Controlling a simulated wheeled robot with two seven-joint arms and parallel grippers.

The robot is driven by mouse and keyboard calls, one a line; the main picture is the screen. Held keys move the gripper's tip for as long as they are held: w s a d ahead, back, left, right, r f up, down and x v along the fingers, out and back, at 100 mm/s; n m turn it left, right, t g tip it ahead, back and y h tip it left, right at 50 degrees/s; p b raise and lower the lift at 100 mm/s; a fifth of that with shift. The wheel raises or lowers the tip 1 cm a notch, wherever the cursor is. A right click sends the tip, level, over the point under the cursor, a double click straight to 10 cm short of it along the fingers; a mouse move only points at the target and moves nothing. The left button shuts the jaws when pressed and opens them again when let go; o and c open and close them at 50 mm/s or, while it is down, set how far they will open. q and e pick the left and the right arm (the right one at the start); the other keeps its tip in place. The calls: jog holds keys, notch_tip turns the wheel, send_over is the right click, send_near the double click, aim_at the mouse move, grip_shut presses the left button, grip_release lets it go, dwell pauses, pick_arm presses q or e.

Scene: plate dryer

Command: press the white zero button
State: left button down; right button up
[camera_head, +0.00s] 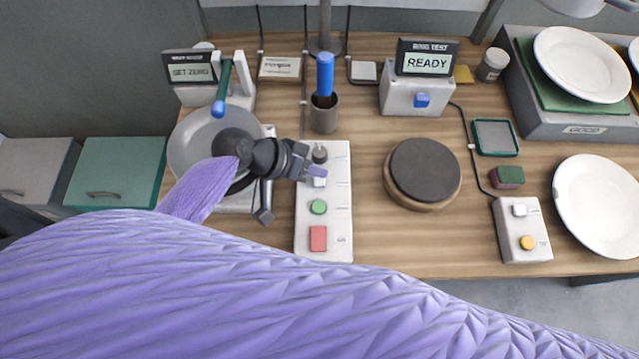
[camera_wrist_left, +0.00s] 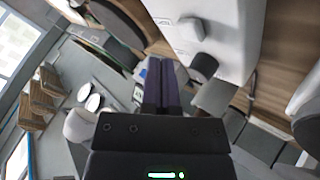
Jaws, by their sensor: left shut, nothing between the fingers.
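The white zero button (camera_head: 319,182) is on a pale control panel (camera_head: 341,200), between a black knob (camera_head: 319,154) and a green button (camera_head: 319,207). My left gripper (camera_head: 315,172) is shut and empty, its fingertips at the white button and partly covering it. In the left wrist view the shut fingers (camera_wrist_left: 161,70) are beside the panel (camera_wrist_left: 225,25), with a pale button (camera_wrist_left: 190,28) and the dark knob (camera_wrist_left: 204,67) near them. I cannot tell whether the tips touch the button. A display (camera_head: 190,71) at the back left reads "SET ZERO". My right gripper is not in view.
A red button (camera_head: 318,238) is at the panel's near end. A grey pan (camera_head: 190,150) lies left of the panel, partly under my arm. A round dark-topped block (camera_head: 423,170) stands to the right. A "READY" display (camera_head: 426,62) and a pen cup (camera_head: 324,115) stand behind.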

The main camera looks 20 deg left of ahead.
pick_arm(q)
jog(key=shift+f+b, duration=0.4)
jog(key=shift+f, duration=0.5)
jog(key=shift+r, duration=0.1)
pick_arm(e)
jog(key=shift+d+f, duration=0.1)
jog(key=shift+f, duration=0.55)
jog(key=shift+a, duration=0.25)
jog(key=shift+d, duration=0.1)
pick_arm(q)
jog(key=shift+f, duration=0.45)
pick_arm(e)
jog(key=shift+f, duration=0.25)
